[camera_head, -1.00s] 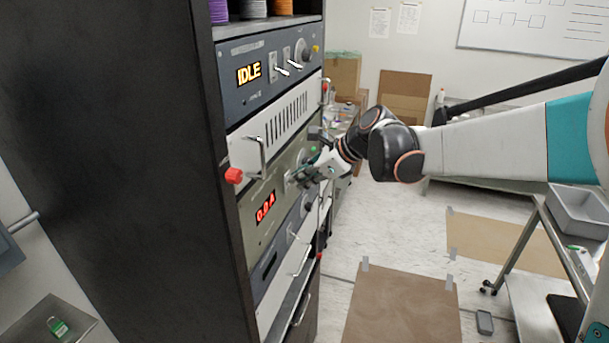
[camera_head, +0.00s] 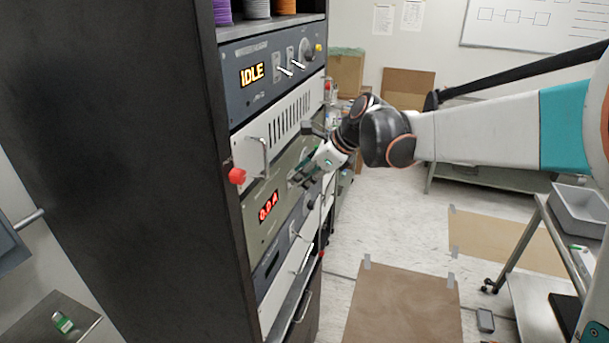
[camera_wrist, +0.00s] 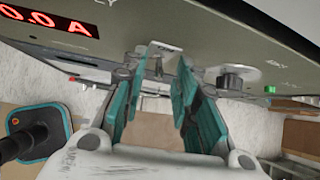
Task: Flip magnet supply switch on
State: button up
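The magnet supply is the olive-grey rack panel (camera_head: 262,190) with a red "0.0 A" display (camera_head: 268,206); the display also shows in the wrist view (camera_wrist: 48,20). In the wrist view a pale switch plate (camera_wrist: 165,47) sits on the panel, just beyond the gap between my fingertips.
A dark knob (camera_wrist: 237,78) and a green light (camera_wrist: 270,89) are beside the right finger. Above is a panel reading "IDLE" (camera_head: 252,73) with two levers. A handle (camera_head: 262,157) and a red button (camera_head: 237,176) stick out.

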jog(key=v, duration=1.2)
jog(key=s+d+f+n+t+h+b, duration=0.1)
jog(key=s+d+f+n+h+b, duration=0.1)
jog(key=s+d+f+n+b, duration=0.2)
jog(key=s+d+f+n+t+h+b, duration=0.1)
jog(key=s+d+f+n+b, duration=0.4)
jog(key=f, duration=1.5)
jog(key=s+d+f+n+h+b, duration=0.3)
jog(key=s+f+n+b, duration=0.9)
jog(key=s+b, duration=0.4)
jog(key=shift+s+d+f+n+t+h, duration=0.3)
jog(key=shift+s+d+f+t, duration=0.15)
jog(key=shift+s+d, duration=0.3)
jog(key=shift+f, duration=0.1)
